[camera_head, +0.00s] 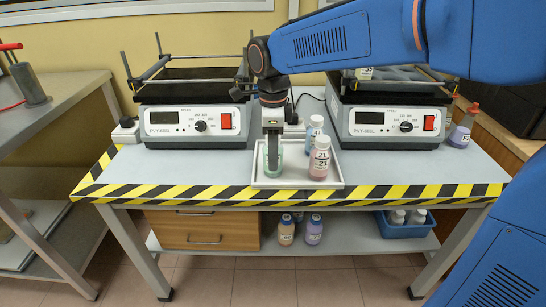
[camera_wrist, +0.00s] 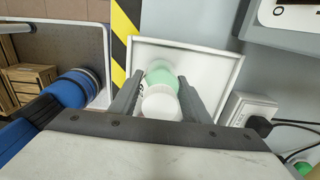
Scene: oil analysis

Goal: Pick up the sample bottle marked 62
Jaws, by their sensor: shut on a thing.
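A bottle with green contents (camera_head: 273,163) stands at the left side of the white tray (camera_head: 297,184) in the head view. In the wrist view the same green bottle (camera_wrist: 163,76), with a white cap, sits between the two fingers. My gripper (camera_wrist: 163,98) points down over the tray and is shut on this bottle; it also shows in the head view (camera_head: 272,150). Its label is mostly hidden, so I cannot read its number. A pink-filled bottle (camera_head: 319,163) marked 21 and a blue-filled bottle (camera_head: 314,134) stand to its right in the tray.
Two shaker machines (camera_head: 195,126) (camera_head: 395,126) stand at the back of the table. A purple-filled bottle (camera_head: 462,133) is at the far right. Several bottles stand on the lower shelf, some in a blue bin (camera_head: 407,229). The left tabletop (camera_head: 110,178) is clear.

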